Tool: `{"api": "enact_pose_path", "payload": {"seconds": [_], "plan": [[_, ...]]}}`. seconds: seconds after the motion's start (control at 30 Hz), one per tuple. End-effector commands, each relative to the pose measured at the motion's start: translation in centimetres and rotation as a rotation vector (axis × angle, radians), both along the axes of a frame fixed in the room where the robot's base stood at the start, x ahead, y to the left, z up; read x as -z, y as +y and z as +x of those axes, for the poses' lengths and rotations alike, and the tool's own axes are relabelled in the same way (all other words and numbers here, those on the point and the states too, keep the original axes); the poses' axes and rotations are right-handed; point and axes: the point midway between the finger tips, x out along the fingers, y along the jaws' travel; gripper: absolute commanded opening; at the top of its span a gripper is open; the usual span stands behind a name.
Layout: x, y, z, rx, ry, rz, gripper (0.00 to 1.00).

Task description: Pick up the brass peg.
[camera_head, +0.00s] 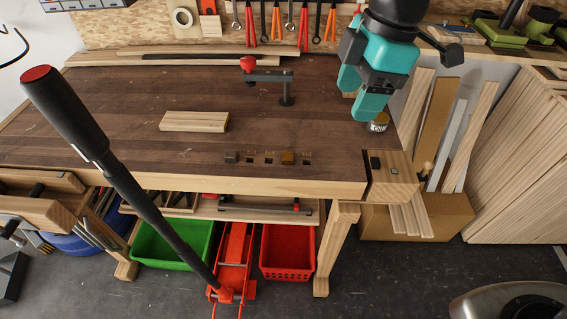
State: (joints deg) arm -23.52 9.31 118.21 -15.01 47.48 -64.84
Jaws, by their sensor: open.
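A small brass-coloured block, which looks like the brass peg (287,158), stands in a row of square holes near the front edge of the wooden workbench (130,125). Its lower part is hidden in the bench top. My teal gripper (360,94) hangs from the dark wrist over the bench's right end. It is open, with a gap between its two fingers, and I see nothing in it. It is up and to the right of the peg in the picture, well apart from it.
A grey peg (231,157) stands left of the brass one, with empty holes between. A wooden block (195,122), a clamp (268,77) and a small jar (379,122) are on the bench. A long black jack handle (110,165) rises at left front.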

Motion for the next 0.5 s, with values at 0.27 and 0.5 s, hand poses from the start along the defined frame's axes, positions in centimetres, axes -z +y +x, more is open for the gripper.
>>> {"api": "enact_pose_path", "payload": {"seconds": [0.27,0.5], "plan": [[6.3,6.7,9.1,-0.876,-0.109,-0.114,0.62],[10.0,9.8,12.0,-1.293,-0.131,-0.151,0.62]]}}
